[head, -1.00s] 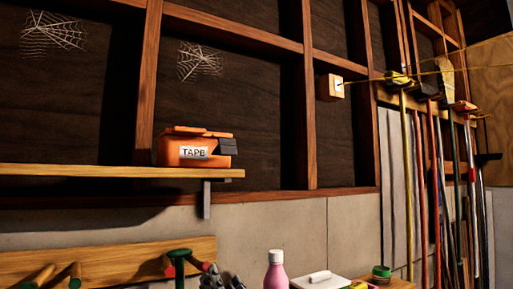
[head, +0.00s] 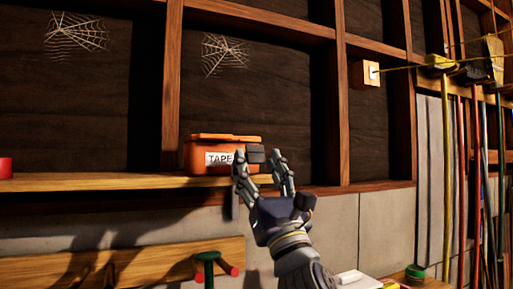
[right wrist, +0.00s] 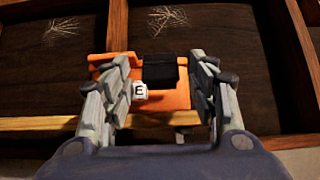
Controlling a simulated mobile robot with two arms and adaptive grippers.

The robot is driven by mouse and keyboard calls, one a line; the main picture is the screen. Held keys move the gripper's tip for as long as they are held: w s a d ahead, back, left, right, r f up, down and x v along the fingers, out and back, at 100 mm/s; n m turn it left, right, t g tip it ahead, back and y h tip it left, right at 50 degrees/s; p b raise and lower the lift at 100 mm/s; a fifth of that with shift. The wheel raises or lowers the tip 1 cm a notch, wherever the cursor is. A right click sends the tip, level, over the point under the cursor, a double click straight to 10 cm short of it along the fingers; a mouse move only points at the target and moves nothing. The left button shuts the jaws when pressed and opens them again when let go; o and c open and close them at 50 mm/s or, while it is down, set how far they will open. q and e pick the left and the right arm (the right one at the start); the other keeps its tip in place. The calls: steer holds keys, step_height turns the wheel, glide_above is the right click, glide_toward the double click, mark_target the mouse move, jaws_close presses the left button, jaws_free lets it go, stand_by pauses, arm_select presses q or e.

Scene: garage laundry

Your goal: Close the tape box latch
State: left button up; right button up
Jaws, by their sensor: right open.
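The orange tape box (head: 222,141) with a white "TAPE" label (head: 219,158) sits on a wooden wall shelf (head: 95,182). Its dark grey latch (head: 256,154) juts out at the front right of the box. My right gripper (head: 258,163) is open and empty in front of the box, with its fingers pointing up around the latch in the picture. In the right wrist view the black latch (right wrist: 158,70) shows between the open fingers, and the left finger covers most of the label. I cannot tell whether a finger touches the box. My left gripper is not in view.
A red object (head: 5,168) stands at the shelf's left end. Below are a wooden rack with a green-handled tool (head: 207,260) and a bench corner with a green-lidded item (head: 415,272). Long-handled tools hang at the right. Studs frame the wall behind.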

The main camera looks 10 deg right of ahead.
mark_target(255, 146)
steer(key=shift+x, duration=0.9)
steer(key=shift+c, duration=0.5)
steer(key=c, duration=1)
steer(key=shift+o, duration=0.2)
steer(key=shift+d+r, duration=0.1)
steer(key=shift+s+r+g+h, duration=0.1)
steer(key=shift+r+g+h, duration=0.2)
steer(key=shift+r+g, duration=0.45)
steer(key=g, duration=0.1)
steer(key=g+h, duration=0.1)
steer(key=g, duration=0.1)
steer(key=shift+r, duration=0.35)
steer(key=shift+w+r+g+h, duration=0.3)
steer(key=shift+w+r+g, duration=0.1)
steer(key=shift+g, duration=0.55)
